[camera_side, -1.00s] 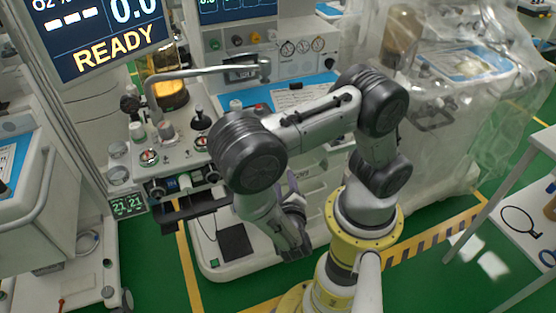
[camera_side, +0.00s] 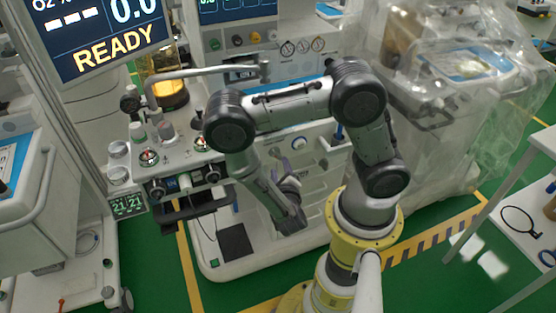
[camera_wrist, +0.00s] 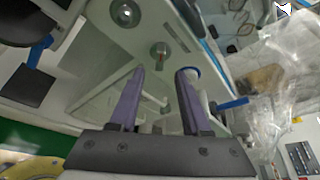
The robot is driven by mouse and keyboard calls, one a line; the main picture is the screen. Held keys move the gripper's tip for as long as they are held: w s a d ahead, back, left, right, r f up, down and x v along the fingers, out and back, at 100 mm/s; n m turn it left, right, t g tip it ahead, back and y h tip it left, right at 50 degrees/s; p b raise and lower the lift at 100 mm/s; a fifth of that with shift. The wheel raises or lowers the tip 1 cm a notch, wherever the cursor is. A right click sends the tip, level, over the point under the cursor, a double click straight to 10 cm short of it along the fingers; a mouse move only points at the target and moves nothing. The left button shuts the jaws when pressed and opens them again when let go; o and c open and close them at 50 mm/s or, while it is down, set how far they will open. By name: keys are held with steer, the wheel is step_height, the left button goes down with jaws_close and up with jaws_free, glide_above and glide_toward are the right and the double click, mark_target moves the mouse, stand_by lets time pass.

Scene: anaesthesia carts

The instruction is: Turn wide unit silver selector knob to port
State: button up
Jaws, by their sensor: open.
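My gripper (camera_wrist: 160,71) is open, with its two purple fingers apart and nothing between them. It also shows in the side view (camera_side: 280,170), low in front of the white wide unit, fingers pointing toward its front panel. A small silver knob with a red mark (camera_wrist: 160,53) sits on that panel, just beyond and between the fingertips in the wrist view; it appears apart from them. I cannot read its port markings. A round knob (camera_wrist: 125,12) is farther up and left. A blue-ringed white dial (camera_wrist: 192,73) is partly hidden behind the right finger.
A column of gauges and knobs (camera_side: 150,157) stands at left, with a bent metal arm (camera_side: 205,72) above. Plastic sheeting (camera_side: 450,90) covers a unit at right.

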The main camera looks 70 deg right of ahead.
mark_target(277, 157)
steer(key=shift+x, duration=2.75)
jaws_close()
